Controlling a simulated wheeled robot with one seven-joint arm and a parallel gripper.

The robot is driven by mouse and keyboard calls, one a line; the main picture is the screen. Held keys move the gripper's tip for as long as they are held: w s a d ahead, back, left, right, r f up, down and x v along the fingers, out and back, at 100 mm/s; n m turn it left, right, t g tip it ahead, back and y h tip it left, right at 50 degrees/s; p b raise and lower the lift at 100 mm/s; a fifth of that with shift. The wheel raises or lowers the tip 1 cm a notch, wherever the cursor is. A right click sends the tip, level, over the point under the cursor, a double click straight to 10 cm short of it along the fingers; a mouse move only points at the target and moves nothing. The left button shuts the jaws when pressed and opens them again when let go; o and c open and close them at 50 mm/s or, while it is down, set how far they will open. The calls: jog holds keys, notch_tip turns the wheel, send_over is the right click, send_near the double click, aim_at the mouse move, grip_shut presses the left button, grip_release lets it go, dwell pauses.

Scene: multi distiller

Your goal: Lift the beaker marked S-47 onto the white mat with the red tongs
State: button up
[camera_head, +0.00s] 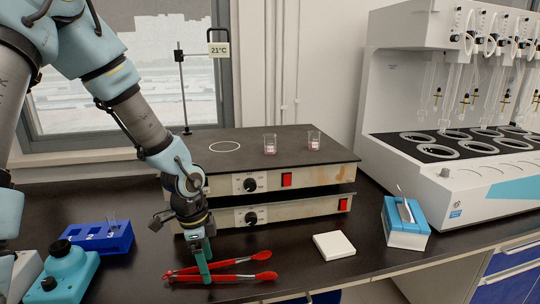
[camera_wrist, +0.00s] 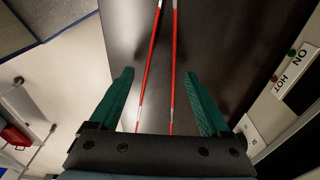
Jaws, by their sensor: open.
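The red tongs (camera_head: 228,277) lie on the dark bench, with their two red-and-metal arms spread slightly apart. In the wrist view the tongs (camera_wrist: 150,62) run between my fingers. My gripper (camera_head: 203,272) is open and points down over the tongs, one finger on each side of them in the wrist view (camera_wrist: 160,98). The white mat (camera_head: 334,245) lies on the bench right of the tongs.
The hotplate unit (camera_head: 270,183) with two tiers stands behind my gripper. A blue rack (camera_head: 103,238) and a teal device (camera_head: 65,272) are at left. A blue-and-white box (camera_head: 405,228) and the large distiller (camera_head: 465,180) are at right. The bench's front edge is close to the tongs.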

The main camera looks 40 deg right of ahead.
notch_tip(320, 180, down, 2)
jog(key=shift+d+f+b, duration=0.1)
jog(key=shift+b, duration=0.35)
jog(key=c, duration=0.7)
notch_tip(320, 180, up, 12)
jog(key=p, duration=1.1)
jog(key=shift+p, duration=0.4)
